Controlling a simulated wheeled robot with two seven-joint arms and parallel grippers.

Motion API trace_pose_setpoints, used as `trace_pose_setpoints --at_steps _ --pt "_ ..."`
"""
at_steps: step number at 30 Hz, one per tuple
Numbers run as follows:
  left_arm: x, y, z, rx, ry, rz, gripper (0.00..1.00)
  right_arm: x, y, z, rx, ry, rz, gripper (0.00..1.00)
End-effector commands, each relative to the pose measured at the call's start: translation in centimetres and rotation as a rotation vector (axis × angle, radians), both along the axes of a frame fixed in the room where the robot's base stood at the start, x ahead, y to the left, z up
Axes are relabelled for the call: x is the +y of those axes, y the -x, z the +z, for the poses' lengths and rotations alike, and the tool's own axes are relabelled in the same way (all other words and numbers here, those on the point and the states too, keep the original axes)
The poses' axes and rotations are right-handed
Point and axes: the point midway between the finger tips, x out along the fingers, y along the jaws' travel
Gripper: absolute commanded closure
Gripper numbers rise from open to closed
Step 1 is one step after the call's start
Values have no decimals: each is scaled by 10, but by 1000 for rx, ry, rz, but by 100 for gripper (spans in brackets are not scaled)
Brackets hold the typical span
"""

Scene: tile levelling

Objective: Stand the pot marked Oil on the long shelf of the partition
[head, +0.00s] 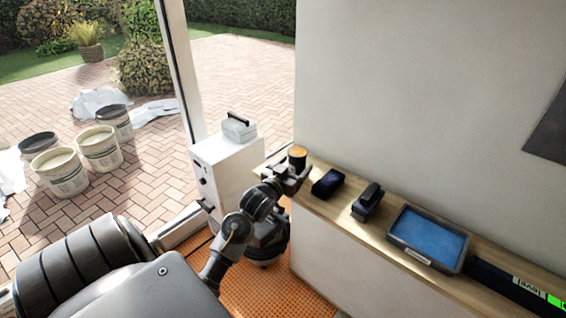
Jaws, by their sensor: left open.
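A small dark pot with an orange-yellow top (298,153) is upright at the far left end of the long wooden shelf (338,207) of the partition. Any marking on it is too small to read. My left gripper (296,172) is at the pot, with its fingers open around its lower part. The fingers hide the pot's base, so I cannot tell whether it touches the shelf. My right gripper is not in view.
On the shelf to the right are a dark blue box (327,184), a black-handled tool (367,203), a tray with a blue pad (428,238) and a level (510,284). A white cabinet (226,170) stands left of the shelf. Several buckets (98,149) stand outside on the paving.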

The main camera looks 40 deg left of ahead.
Motion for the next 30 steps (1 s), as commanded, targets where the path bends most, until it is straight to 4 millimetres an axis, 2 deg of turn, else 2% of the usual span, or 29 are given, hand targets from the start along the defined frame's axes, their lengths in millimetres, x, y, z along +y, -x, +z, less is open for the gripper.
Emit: trace_pose_setpoints --at_steps 6,13,19,30 --pt "-9 48 -3 2 -2 0 27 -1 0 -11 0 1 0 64" --pt "-16 84 -2 1 -1 1 27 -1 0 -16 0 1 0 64" --pt "-18 96 -1 1 -1 0 27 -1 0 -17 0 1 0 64" --pt "-19 96 0 1 0 0 27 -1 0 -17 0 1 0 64"
